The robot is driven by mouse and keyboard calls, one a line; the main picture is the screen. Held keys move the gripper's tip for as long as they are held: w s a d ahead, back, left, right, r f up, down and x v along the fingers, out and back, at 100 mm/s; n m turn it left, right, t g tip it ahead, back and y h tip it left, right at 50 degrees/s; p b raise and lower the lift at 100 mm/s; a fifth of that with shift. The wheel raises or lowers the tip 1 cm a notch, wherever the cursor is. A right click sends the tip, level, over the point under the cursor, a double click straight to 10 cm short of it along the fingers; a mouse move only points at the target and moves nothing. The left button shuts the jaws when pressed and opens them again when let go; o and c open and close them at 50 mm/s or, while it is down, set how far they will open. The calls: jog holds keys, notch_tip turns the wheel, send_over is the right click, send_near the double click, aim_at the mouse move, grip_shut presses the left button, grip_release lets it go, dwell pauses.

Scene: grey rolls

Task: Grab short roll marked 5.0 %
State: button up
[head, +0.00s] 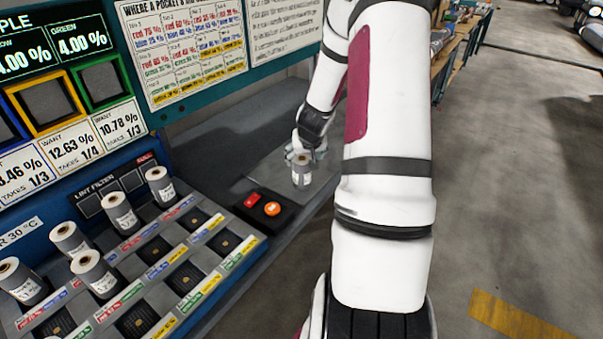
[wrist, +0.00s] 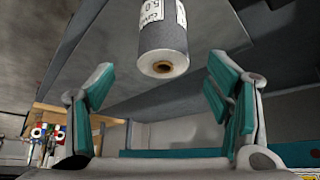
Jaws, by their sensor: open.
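A short grey roll with a white label (head: 302,171) stands on the grey counter, just below my gripper (head: 303,152) in the head view. In the wrist view the same roll (wrist: 163,50) shows its core end, and its label partly reads 5.0; the rest is cut off by the top edge. My gripper (wrist: 165,90) is open, with one teal-padded finger on each side of the roll's line. The gap between the fingers is empty near the palm. I see no finger touching the roll.
A black box with red and orange buttons (head: 263,209) sits left of the roll. Several other labelled rolls (head: 120,211) stand in a pocketed rack (head: 150,230) at lower left. A sign panel (head: 185,50) rises behind. Bare counter surrounds the roll.

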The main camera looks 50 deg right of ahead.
aim_at(302, 158)
jog(key=shift+w+x, duration=0.15)
jog(key=shift+x, duration=1.15)
jog(key=shift+w+x, duration=0.15)
jog(key=shift+x, duration=1.15)
jog(key=shift+r, duration=0.15)
grip_shut()
jog(key=shift+w+r, duration=0.1)
jog(key=shift+r, duration=0.05)
